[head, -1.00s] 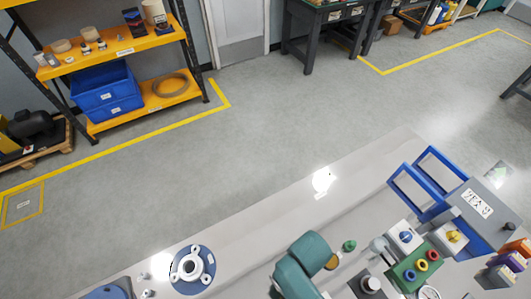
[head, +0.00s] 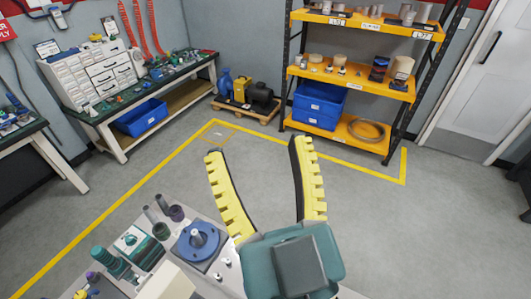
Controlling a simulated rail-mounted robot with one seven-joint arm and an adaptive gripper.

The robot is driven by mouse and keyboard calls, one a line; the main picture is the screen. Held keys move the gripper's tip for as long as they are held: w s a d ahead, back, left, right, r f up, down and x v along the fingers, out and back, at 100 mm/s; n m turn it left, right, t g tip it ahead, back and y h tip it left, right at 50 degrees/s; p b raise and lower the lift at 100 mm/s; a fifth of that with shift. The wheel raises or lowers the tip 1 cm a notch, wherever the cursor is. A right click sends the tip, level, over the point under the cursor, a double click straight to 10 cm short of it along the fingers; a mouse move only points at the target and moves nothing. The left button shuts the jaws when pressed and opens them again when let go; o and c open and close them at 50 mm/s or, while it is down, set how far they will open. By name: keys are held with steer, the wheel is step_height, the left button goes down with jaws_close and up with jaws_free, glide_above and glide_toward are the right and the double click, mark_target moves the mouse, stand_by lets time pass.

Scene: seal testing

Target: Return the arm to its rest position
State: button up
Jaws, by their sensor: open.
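My gripper (head: 256,148) is in the middle of the head view, in front of the floor. Its two curved yellow and black fingers stand wide apart, pointing away from the camera. It is open, and nothing shows between the fingers. My teal arm link (head: 292,260) is at the bottom centre, just below the fingers. The gripper appears above the far edge of the workbench, clear of the parts on it.
The grey workbench (head: 225,274) carries a blue round fixture (head: 198,240) and a green-and-white block (head: 133,240) at lower left. Open floor lies between.

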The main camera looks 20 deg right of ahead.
step_height(320, 180, up, 22)
steer(key=p, duration=2.2)
steer(key=shift+d, duration=0.1)
